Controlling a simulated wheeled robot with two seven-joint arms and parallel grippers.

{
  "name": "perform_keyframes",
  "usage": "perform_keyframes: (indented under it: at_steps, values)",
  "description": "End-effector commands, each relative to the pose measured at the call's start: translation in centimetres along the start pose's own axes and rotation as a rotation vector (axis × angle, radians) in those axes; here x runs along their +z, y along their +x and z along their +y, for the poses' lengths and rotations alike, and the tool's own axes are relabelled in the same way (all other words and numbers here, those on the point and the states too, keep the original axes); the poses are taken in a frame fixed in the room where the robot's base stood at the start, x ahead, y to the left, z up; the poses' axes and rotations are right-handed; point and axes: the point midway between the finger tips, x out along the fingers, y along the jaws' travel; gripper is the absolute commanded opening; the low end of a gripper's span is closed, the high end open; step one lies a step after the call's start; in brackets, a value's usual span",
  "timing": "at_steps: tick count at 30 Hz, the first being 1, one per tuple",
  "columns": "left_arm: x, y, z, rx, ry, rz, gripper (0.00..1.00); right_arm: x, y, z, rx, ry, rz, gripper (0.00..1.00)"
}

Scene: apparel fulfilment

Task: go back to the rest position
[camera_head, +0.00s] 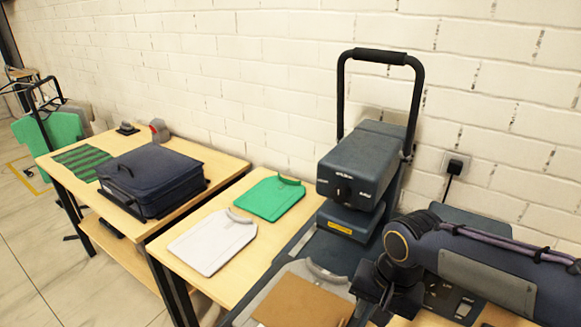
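My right arm comes in from the right edge, and its dark gripper (380,288) points down in front of the heat press (360,175). The gripper is close to the right side of a brown board (302,303). I cannot tell whether its fingers touch anything or how far apart they are. My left gripper is not in view.
A white folded shirt (212,242) and a green one (270,198) lie on the wooden table. A dark blue case (152,178) and a striped green cloth (82,162) are on the further table. A white brick wall (260,60) stands behind; tiled floor is at left.

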Motion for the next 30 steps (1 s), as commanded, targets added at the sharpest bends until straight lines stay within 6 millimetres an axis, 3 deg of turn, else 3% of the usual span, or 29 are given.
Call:
perform_keyframes:
  at_steps: [1,3,10,16,30]
  values:
    - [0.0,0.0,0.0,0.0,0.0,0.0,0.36,0.8,-1.0,2.0,-0.047,-0.021,0.022,0.31]
    - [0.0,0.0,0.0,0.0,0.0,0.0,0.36,2.1,-1.8,4.1,-0.109,-0.075,0.052,0.31]
    - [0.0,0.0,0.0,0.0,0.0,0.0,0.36,6.5,-2.6,8.5,-0.277,-0.237,0.208,0.31]
    - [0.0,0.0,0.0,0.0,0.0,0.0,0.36,8.4,-2.2,9.5,-0.336,-0.319,0.311,0.31]
    - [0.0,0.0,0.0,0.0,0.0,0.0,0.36,8.7,-2.1,9.6,-0.343,-0.338,0.329,0.31]
